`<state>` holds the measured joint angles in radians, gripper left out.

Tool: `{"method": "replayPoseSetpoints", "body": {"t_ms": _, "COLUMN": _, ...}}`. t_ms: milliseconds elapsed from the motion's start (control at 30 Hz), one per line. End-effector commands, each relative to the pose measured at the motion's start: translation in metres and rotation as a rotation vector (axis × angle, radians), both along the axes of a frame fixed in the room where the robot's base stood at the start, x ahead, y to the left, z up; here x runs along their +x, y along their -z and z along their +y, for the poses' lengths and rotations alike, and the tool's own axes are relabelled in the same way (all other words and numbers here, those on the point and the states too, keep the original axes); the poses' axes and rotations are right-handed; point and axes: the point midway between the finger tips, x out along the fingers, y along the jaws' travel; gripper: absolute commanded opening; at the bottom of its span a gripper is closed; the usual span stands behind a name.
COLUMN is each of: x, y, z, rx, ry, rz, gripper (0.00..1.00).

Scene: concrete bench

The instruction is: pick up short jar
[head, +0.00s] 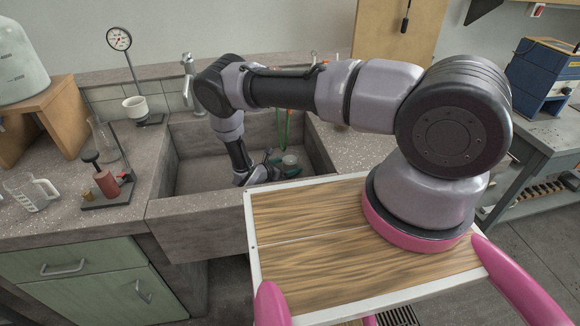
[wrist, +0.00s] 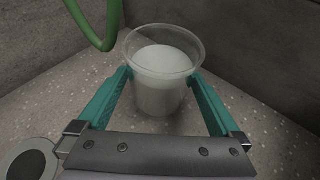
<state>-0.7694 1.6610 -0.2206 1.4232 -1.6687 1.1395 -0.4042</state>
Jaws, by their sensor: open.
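The short jar (wrist: 163,95) is a clear, round vessel with a pale filling. It stands upright on the speckled sink floor in the wrist view, close to a corner of the walls. In the head view the jar (head: 290,160) shows small inside the sink. My gripper (wrist: 164,78) has its two teal fingers apart, one on each side of the jar. The fingertips are near the jar's sides; I cannot tell if they touch it. In the head view my gripper (head: 277,164) is down in the sink, partly hidden by its own wrist.
The stone sink (head: 197,215) has walls around the jar. A green hose (wrist: 97,35) hangs beside the jar. A faucet (head: 188,75) rises at the back. A burner stand (head: 107,185) and a glass measuring cup (head: 31,190) stand on the left counter.

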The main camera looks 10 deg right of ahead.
Motion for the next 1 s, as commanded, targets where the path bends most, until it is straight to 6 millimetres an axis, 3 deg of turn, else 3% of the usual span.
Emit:
{"method": "replayPoseSetpoints", "body": {"t_ms": 200, "x": 0.017, "y": 0.012, "z": -0.024, "rx": 0.0, "ry": 0.003, "rz": 0.0, "gripper": 1.0}}
{"method": "replayPoseSetpoints", "body": {"t_ms": 500, "x": 0.021, "y": 0.014, "z": -0.028, "rx": 0.0, "ry": 0.001, "rz": 0.0, "gripper": 1.0}}
{"method": "replayPoseSetpoints", "body": {"t_ms": 567, "x": 0.02, "y": 0.014, "z": -0.028, "rx": 0.0, "ry": 0.001, "rz": 0.0, "gripper": 0.81}}
{"method": "replayPoseSetpoints", "body": {"t_ms": 767, "x": 0.02, "y": 0.014, "z": -0.028, "rx": 0.0, "ry": 0.001, "rz": 0.0, "gripper": 0.04}}
{"method": "replayPoseSetpoints", "body": {"t_ms": 800, "x": 0.021, "y": 0.014, "z": -0.028, "rx": 0.0, "ry": 0.001, "rz": -0.001, "gripper": 0.0}}
{"method": "replayPoseSetpoints", "body": {"t_ms": 1000, "x": 0.021, "y": 0.012, "z": -0.028, "rx": 0.0, "ry": 0.001, "rz": -0.001, "gripper": 0.0}}
